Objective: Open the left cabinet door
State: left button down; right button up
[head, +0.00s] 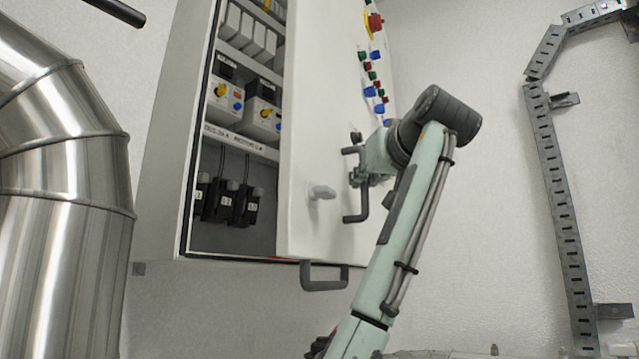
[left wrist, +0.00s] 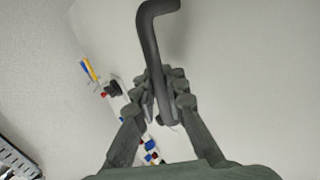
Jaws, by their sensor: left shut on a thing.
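The grey cabinet (head: 165,150) hangs on the wall and stands open on its left part, so its inside shows. A white door panel (head: 318,100) stands out from it, swung part of the way open. A dark grey bar handle (head: 355,216) is at the door's right edge. My left gripper (head: 360,178) is shut on this handle. In the left wrist view the fingers (left wrist: 160,95) close around the straight part of the handle (left wrist: 151,45), and its bent end sticks out past them. My right gripper is not in view.
Black breakers (head: 228,203) and switch units (head: 225,102) sit inside the cabinet. Coloured buttons (head: 370,91) and a red knob (head: 374,22) line the door's right edge. Another grey handle (head: 323,285) shows below the door. A metal duct (head: 65,230) stands at left, a perforated rail (head: 560,200) at right.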

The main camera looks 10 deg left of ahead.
pick_arm(q)
jog(key=d, duration=1.1)
jog(key=shift+d, duration=0.35)
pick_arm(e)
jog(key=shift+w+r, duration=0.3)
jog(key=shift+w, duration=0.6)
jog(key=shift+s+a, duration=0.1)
pick_arm(q)
jog(key=shift+d, duration=0.1)
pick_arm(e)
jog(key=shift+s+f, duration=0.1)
pick_arm(q)
jog(key=c, duration=1.9)
grip_release()
jog(key=shift+s, duration=0.1)
jog(key=shift+o, duration=0.2)
